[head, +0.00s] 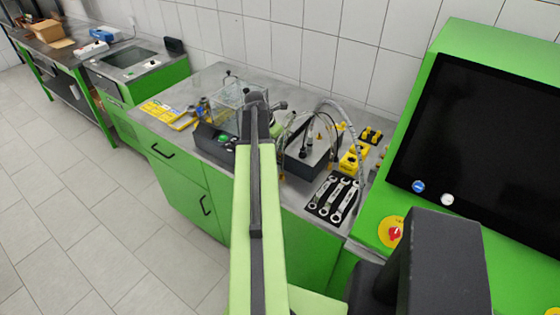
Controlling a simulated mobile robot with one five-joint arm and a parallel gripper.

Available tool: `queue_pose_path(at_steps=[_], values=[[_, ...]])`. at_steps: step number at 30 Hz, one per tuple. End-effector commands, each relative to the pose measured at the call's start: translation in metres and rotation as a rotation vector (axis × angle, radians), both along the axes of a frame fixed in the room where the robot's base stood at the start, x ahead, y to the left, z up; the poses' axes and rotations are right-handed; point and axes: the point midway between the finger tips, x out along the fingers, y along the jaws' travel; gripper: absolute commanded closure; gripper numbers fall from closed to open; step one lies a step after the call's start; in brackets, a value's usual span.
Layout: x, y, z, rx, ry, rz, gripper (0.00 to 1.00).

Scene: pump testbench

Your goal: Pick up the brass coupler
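I cannot make out the brass coupler for certain. Small yellow and gold-coloured parts show around the pump setup on the grey bench top (212,82), but they are too small to tell apart. My arm reaches out over this bench from the bottom of the view. My gripper (268,108) is at its far end, near the clear tank (229,97) and left of the dark pump box (306,160). The arm hides most of the gripper and the bench behind it. Its fingers are too small and covered to show whether they are open or hold anything.
A black mat with several wrenches (334,197) lies at the bench's front right. Yellow holders (352,159) stand behind it. Hoses (352,126) arch over the bench. A yellow booklet (168,114) lies at left. A large green console with a black screen (480,140) stands at right.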

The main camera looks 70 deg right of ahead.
Motion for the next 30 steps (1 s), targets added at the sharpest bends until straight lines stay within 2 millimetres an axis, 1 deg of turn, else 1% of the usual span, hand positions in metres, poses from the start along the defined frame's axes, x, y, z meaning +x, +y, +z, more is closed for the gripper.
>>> queue_pose_path(at_steps=[2,4,9,12,19,20,24,26,30], values=[[0.0,0.0,-0.001,0.0,0.0,0.0,0.73],[0.0,-0.002,-0.007,0.0,0.0,0.0,0.73],[-0.003,-0.01,-0.037,0.0,0.0,0.0,0.73],[-0.006,-0.015,-0.049,0.0,0.0,0.0,0.73],[-0.007,-0.016,-0.046,0.0,0.0,0.001,0.73],[-0.007,-0.016,-0.046,0.0,0.0,0.001,0.75],[-0.007,-0.016,-0.046,0.0,0.0,0.001,0.93],[-0.007,-0.016,-0.046,0.0,0.001,0.002,1.0],[-0.006,-0.016,-0.046,0.0,0.001,0.002,1.0]])
